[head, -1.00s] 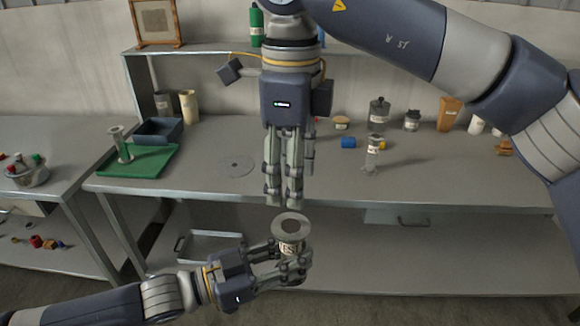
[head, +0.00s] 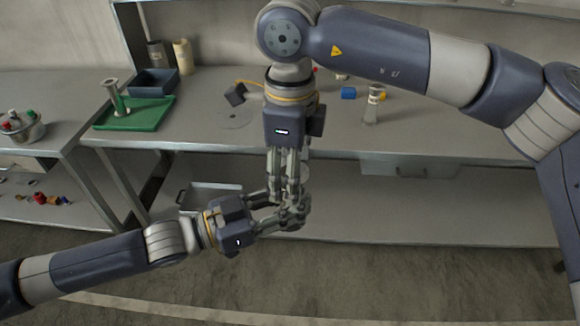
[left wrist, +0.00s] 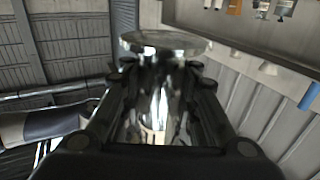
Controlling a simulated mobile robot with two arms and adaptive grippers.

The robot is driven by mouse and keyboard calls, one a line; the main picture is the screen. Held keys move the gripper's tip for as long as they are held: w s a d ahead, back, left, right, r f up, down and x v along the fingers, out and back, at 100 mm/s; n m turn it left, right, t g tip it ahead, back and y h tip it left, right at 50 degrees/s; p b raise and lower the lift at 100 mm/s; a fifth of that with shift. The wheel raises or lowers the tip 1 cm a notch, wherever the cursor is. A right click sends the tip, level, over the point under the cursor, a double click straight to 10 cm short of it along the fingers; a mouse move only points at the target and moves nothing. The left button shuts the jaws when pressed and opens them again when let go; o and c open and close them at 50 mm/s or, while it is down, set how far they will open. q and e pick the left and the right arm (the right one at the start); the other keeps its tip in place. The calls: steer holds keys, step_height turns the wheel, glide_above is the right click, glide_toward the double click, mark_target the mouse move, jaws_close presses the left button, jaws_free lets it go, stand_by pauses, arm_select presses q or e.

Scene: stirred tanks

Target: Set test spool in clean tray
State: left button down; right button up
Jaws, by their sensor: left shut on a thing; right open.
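My left gripper (head: 290,216) is shut on the test spool, in front of the bench. In the left wrist view the spool shows as a shiny metal body with a wide round flange (left wrist: 165,45) between the fingers. A green tray (head: 152,122) on the bench's left holds another upright spool (head: 117,98). I cannot tell which tray is the clean one.
A dark blue bin (head: 153,82) stands behind the green tray. A metal tray (head: 212,196) lies on the lower shelf. A flat disc (head: 236,118), a blue piece (head: 348,92) and a clear spool-like piece (head: 371,107) are on the bench. Bare bench lies between them.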

steer(key=c, duration=0.6)
arm_select(q)
steer(key=c, duration=1.8)
jaws_free()
arm_select(e)
steer(key=c, duration=0.3)
arm_select(q)
steer(key=o, duration=0.6)
steer(key=shift+o, duration=0.2)
steer(key=shift+a, duration=0.1)
